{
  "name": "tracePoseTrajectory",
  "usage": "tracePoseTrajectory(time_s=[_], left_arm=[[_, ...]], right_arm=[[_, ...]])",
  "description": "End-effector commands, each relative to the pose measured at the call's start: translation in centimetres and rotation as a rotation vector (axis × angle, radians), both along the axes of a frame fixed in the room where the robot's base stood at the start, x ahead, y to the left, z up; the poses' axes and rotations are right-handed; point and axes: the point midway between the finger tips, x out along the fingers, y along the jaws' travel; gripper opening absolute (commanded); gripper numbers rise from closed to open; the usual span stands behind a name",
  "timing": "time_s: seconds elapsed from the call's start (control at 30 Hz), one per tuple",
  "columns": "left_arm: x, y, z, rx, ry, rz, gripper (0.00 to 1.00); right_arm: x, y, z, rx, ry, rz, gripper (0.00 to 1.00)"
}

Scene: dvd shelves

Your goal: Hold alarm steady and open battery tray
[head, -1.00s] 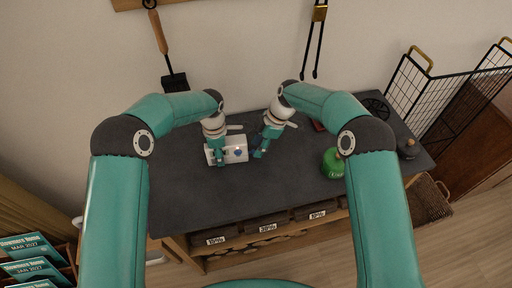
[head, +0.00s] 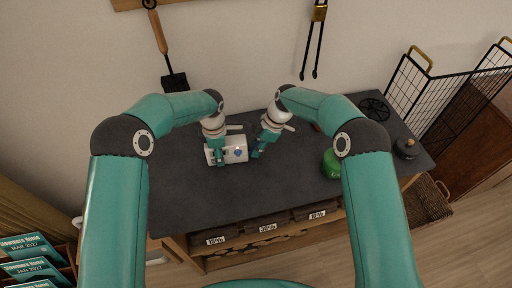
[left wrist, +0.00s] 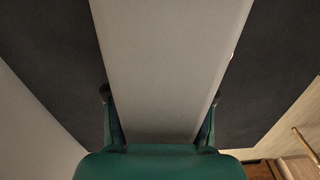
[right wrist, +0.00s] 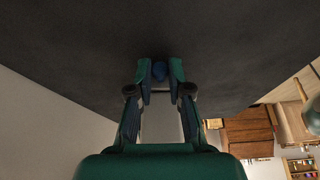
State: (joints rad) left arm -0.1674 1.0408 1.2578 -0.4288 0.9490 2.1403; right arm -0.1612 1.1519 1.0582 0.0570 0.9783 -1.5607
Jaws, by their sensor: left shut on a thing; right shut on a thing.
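The alarm is a white box (head: 242,143) with a blue mark on its face, lying at the middle back of the dark table. My left gripper (head: 220,160) is shut across it. In the left wrist view, the pale alarm body (left wrist: 170,60) passes between the left gripper's fingers (left wrist: 158,125). My right gripper (head: 257,155) is at the alarm's right end. I cannot tell whether this piece is part of the battery tray.
The dark table (head: 200,195) is clear in front of the alarm. A green can (head: 331,163) stands to the right, with a dark round object (head: 407,149) further right. A wire rack (head: 430,85) is at the far right. A shovel (head: 165,50) and tongs (head: 315,40) hang behind.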

Motion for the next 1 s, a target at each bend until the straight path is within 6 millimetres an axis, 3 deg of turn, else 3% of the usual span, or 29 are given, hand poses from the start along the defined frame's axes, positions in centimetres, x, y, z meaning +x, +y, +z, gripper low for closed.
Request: tracePoseTrajectory(time_s=[0.17,0.43,0.73,0.77,0.8,0.9,1.0], left_arm=[[0.0,0.0,0.0,0.0,0.0,0.0,0.06],[0.0,0.0,0.0,0.001,0.001,0.0,0.06],[0.0,0.0,0.0,0.001,0.001,0.0,0.06],[0.0,0.0,0.0,0.001,0.001,0.0,0.06],[0.0,0.0,0.0,0.001,0.001,0.0,0.06],[0.0,0.0,0.0,0.001,0.001,0.0,0.06],[0.0,0.0,0.0,0.001,0.001,0.0,0.06]], right_arm=[[0.2,-0.9,0.0,0.0,-0.001,-0.004,0.0],[0.7,-5.3,0.0,0.0,-0.001,-0.004,0.0],[0.8,-5.6,0.1,0.0,-0.001,0.0,0.0],[0.8,-5.6,0.1,0.0,-0.001,0.0,0.21],[0.8,-5.6,0.1,0.0,-0.001,0.0,0.28],[0.8,-5.6,0.1,0.0,-0.001,0.0,0.43],[0.7,-5.6,0.0,0.0,-0.001,0.0,0.43]])
